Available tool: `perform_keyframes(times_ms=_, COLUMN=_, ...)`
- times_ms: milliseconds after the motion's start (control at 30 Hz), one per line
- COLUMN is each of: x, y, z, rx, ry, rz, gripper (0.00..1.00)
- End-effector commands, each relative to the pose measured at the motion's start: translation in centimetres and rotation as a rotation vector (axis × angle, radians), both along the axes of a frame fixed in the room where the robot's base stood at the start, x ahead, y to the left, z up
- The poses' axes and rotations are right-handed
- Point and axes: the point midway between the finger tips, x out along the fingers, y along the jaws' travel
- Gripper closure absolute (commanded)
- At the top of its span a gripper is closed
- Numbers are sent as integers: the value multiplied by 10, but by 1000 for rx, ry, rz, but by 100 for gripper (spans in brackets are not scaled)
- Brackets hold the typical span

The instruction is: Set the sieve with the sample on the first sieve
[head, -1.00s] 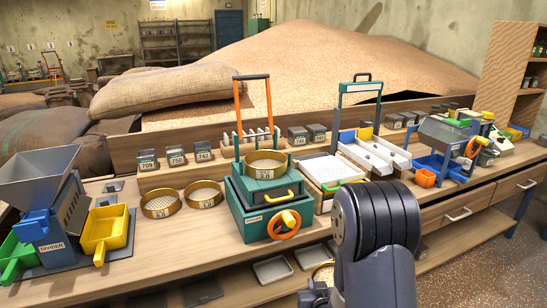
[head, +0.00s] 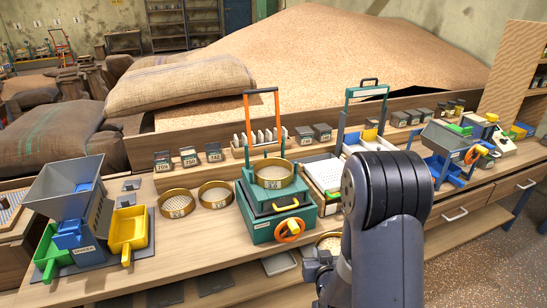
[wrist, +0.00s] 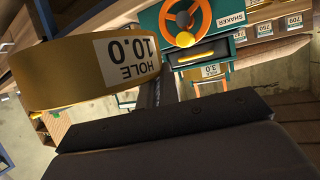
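A gold-rimmed sieve (head: 331,240) shows partly behind my arm in the head view. In the wrist view a sieve (wrist: 80,72) looms large, its "HOLE 10.0" label upside down. My gripper (head: 318,264) appears shut on its rim; the fingertips are partly hidden. The sample inside cannot be made out. The first sieve (head: 274,177) sits on the green shaker (head: 270,215), which has an orange handwheel and a tall orange-and-green frame. My gripper and its sieve are in front of the shaker, lower right of it in the picture and apart from the first sieve.
Two more sieves stand on the bench (head: 195,260), left of the shaker: one (head: 175,204) and another (head: 215,195). A divider (head: 78,215) with yellow and green pans is at far left. A white tray (head: 322,172) is behind right. Trays lie on the shelf below.

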Motion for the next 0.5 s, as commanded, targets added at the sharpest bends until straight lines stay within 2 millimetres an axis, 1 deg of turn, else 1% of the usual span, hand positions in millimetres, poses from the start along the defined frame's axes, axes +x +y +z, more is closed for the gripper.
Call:
perform_keyframes(times_ms=33, x=11, y=9, z=17, rx=-4, ry=-23, rz=44, gripper=100)
perform_keyframes(times_ms=200, x=26, y=34, z=57, rx=-14, ry=-22, rz=184, gripper=100)
perform_keyframes(times_ms=300, x=31, y=43, z=78, rx=-17, ry=-22, rz=251, gripper=100)
perform_keyframes(times_ms=500, x=33, y=55, z=111, rx=-23, ry=-22, rz=353, gripper=100)
